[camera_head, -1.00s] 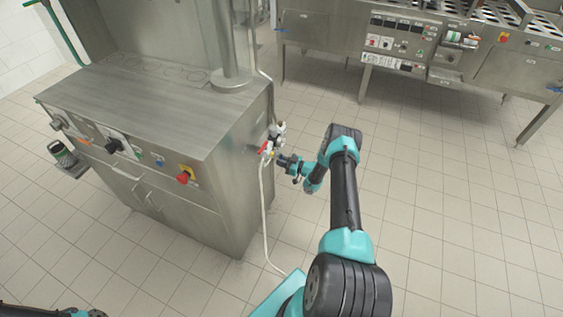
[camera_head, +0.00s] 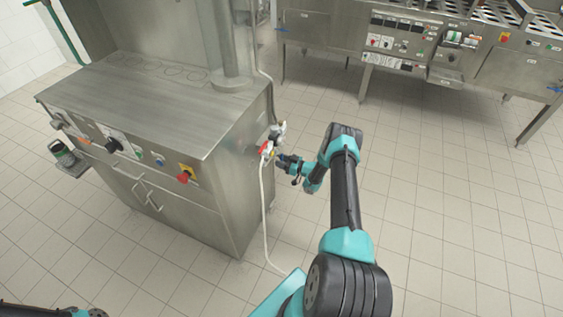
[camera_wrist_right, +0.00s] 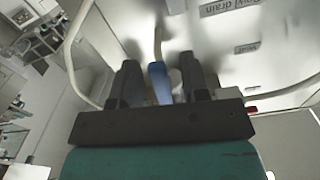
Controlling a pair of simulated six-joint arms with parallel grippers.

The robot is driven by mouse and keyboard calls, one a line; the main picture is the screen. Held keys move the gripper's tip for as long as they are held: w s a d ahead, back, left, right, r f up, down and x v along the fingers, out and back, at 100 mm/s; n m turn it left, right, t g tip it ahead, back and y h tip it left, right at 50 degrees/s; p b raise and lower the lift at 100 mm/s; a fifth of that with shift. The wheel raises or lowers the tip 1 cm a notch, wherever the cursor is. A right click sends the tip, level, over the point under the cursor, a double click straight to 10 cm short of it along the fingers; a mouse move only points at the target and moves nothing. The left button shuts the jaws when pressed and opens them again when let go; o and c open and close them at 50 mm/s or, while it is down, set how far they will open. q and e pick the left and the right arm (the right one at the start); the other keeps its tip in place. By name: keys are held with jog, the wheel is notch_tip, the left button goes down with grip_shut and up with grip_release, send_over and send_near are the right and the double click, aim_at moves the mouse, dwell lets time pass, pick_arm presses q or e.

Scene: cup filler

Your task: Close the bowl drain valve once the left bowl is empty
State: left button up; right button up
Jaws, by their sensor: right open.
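My right gripper (camera_head: 282,160) is at the valve fittings on the right side of the steel cabinet. In the right wrist view, my right gripper (camera_wrist_right: 164,68) is open, its two dark fingers on either side of a blue handle (camera_wrist_right: 160,82). I cannot tell whether either finger touches it. A label reading "Bowl drain" (camera_wrist_right: 229,8) is on the panel at the upper right. A red handle (camera_head: 266,148) shows on the fittings just left of the gripper. My left gripper is out of view. I see no bowl or its contents.
The steel cabinet (camera_head: 165,110) has a red stop button (camera_head: 184,177) on its front. A pale hose (camera_head: 263,215) hangs from the fittings to the floor. A long steel machine (camera_head: 400,45) stands behind. The tiled floor (camera_head: 440,190) at right is clear.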

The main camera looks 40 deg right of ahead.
jog(key=v, duration=1.7)
jog(key=shift+s, duration=0.2)
